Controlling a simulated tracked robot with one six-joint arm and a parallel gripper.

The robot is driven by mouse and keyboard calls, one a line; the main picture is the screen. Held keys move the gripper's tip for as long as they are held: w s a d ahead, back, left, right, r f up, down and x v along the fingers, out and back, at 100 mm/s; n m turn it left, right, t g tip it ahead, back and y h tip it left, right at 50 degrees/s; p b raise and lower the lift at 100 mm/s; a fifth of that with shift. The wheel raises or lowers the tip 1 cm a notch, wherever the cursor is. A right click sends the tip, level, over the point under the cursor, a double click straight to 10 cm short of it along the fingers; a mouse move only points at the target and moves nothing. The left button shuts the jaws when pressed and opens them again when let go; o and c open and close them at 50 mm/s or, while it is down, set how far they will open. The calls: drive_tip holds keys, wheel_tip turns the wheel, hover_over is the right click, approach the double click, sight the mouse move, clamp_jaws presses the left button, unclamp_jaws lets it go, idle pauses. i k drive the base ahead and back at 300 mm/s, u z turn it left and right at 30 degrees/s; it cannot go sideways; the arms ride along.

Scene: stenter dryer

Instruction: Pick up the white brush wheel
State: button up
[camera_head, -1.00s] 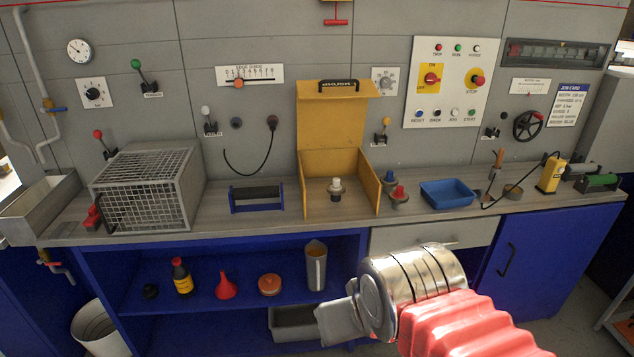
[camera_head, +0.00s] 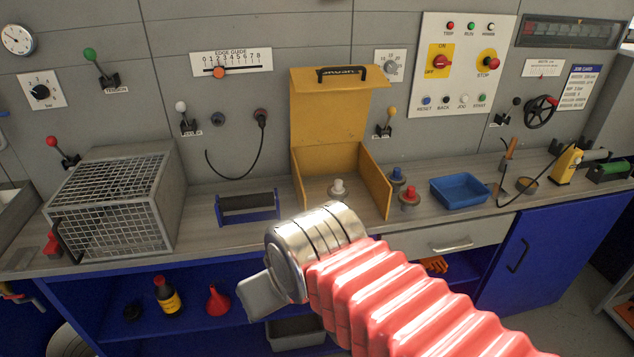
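The white brush wheel (camera_head: 338,188) stands upright on the counter inside the open yellow box, its white knob on top of a dark, wide base. The box's lid (camera_head: 330,110) is raised at the back and its right wall (camera_head: 375,182) stands beside the wheel. My gripper (camera_head: 258,296) is in front of and below the counter edge, left of the wheel and apart from it. Only a grey end piece shows beyond the metal wrist, so its opening is hidden. A blue-topped wheel (camera_head: 397,177) and a red-topped wheel (camera_head: 409,198) stand right of the box.
A wire cage (camera_head: 110,205) and a blue-framed roller (camera_head: 248,204) stand left of the box. A blue tray (camera_head: 459,191) is to the right. A lever (camera_head: 388,122) and a hanging black cable (camera_head: 236,170) are on the back wall. The counter before the box is partly clear.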

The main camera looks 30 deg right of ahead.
sight(338, 190)
drive_tip(key=i, duration=0.85)
drive_tip(key=z, duration=0.15)
